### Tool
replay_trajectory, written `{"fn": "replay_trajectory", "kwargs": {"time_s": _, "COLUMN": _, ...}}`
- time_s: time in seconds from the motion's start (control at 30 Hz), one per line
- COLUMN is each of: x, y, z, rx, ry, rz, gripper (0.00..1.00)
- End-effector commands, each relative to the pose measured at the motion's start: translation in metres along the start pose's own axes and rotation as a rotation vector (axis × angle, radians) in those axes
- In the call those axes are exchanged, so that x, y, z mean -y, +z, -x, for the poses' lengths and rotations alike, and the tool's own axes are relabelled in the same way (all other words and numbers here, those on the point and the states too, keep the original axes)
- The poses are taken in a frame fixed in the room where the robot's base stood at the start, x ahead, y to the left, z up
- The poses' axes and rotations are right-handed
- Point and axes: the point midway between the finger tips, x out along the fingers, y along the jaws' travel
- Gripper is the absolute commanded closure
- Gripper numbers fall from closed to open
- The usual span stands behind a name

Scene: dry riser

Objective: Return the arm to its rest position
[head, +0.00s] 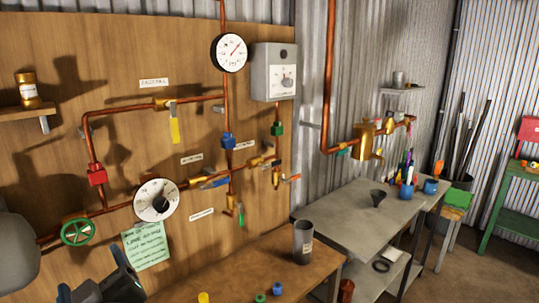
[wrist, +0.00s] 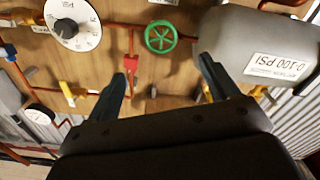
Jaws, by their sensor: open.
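My gripper (head: 92,272) shows at the bottom left in the head view, low in front of the wooden board, with only its end in frame. In the wrist view my gripper (wrist: 164,68) has its two dark fingers spread wide apart with nothing between them. Beyond the fingertips are the green handwheel (wrist: 160,37), a red fitting (wrist: 131,64) and a grey cylinder (wrist: 262,45) with a PSI label. The handwheel also shows in the head view (head: 77,232), above my gripper. The rest of my arm is hidden.
Copper pipes, a round dial (head: 156,200) and a green note (head: 146,245) are on the board close to my gripper. The grey cylinder (head: 17,255) stands at the far left. A dark cup (head: 303,242) and small coloured parts are on the wooden bench (head: 235,270).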

Motion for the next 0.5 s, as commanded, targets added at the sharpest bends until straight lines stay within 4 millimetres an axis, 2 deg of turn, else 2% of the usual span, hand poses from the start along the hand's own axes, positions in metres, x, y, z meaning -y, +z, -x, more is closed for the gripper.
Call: {"fn": "replay_trajectory", "kwargs": {"time_s": 0.5, "x": 0.0, "y": 0.002, "z": -0.062, "rx": 0.004, "ry": 0.0, "rz": 0.001, "gripper": 0.2}}
